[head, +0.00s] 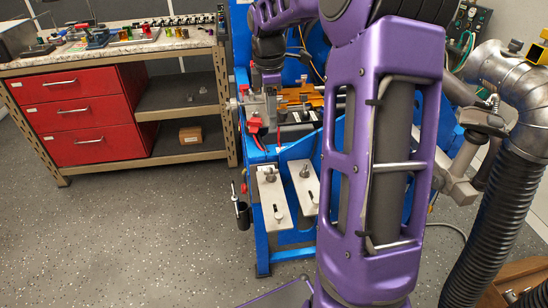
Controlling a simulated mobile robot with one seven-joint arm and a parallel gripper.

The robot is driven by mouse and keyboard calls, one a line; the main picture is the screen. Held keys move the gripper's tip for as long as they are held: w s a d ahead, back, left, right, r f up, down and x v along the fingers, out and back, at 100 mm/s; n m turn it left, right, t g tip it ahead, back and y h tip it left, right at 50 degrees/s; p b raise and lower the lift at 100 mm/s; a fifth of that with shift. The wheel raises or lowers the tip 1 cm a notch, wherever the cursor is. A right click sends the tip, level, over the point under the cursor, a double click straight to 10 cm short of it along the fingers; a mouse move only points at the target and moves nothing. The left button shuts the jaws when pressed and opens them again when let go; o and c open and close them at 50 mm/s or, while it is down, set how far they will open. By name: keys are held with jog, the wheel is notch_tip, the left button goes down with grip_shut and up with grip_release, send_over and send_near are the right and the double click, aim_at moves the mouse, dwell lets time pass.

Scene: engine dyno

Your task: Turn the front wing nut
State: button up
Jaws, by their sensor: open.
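Two pale slotted plates stick out from the near side of the blue engine stand (262,245). The left plate (275,205) bears a small dark knob-like fastener (270,174). The right plate (306,196) bears a similar one (304,171). They may be wing nuts, but their shape is too small to be sure, and I cannot tell which is the front one. My gripper (269,82) points down over the metal and orange parts on the stand, behind and above both plates, apart from their fasteners. Its fingers are small and hard to make out; it is open, with nothing visibly held.
A bench with red drawers (85,133) and small items on top stands at the left. A ribbed black exhaust hose (490,225) and metal duct (510,80) are at the right. My purple arm hides part of the stand. The floor at front left is clear.

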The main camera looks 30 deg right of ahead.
jog(key=b, duration=0.3)
send_near(271, 171)
jog(key=shift+g+y, duration=0.3)
jog(key=f, duration=0.8)
jog(key=shift+w+d+f, duration=0.3)
jog(key=shift+d, duration=0.05)
grip_shut()
